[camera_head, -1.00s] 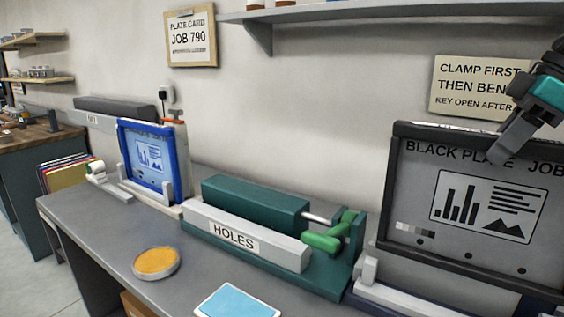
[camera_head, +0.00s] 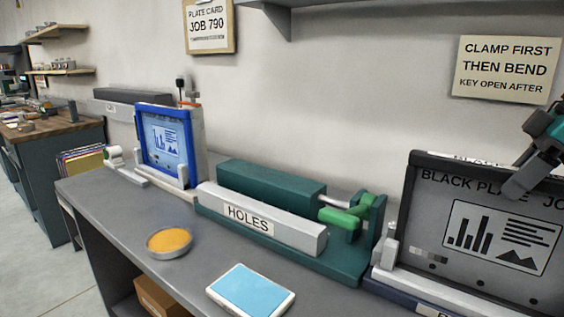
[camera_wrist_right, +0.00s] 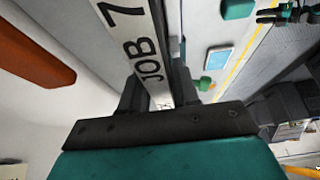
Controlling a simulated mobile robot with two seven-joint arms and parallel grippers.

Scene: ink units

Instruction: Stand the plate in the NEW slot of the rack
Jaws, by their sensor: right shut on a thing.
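The black-framed grey plate (camera_head: 432,215), lettered BLACK PLATE, stands upright at the right of the head view. A white lettered strip (camera_head: 480,158) shows along its top. My right gripper (camera_head: 512,188) is shut on its upper edge. In the right wrist view the jaws (camera_wrist_right: 157,97) close on the plate's strip (camera_wrist_right: 145,60), which reads JOB 7. The plate's lower left corner is beside a pale bracket (camera_head: 388,247) on a navy base (camera_head: 398,287); its foot is hidden. I cannot read NEW anywhere. A dark part in the wrist view (camera_wrist_right: 285,13) may be my left gripper; its jaws are unclear.
A green clamp unit marked HOLES (camera_head: 262,223) stands left of the plate. A blue-framed plate (camera_head: 143,135) stands upright further left. A yellow-filled dish (camera_head: 169,242) and a light blue pad (camera_head: 252,290) lie on the grey bench (camera_head: 110,205). A wall sign (camera_head: 508,70) hangs above.

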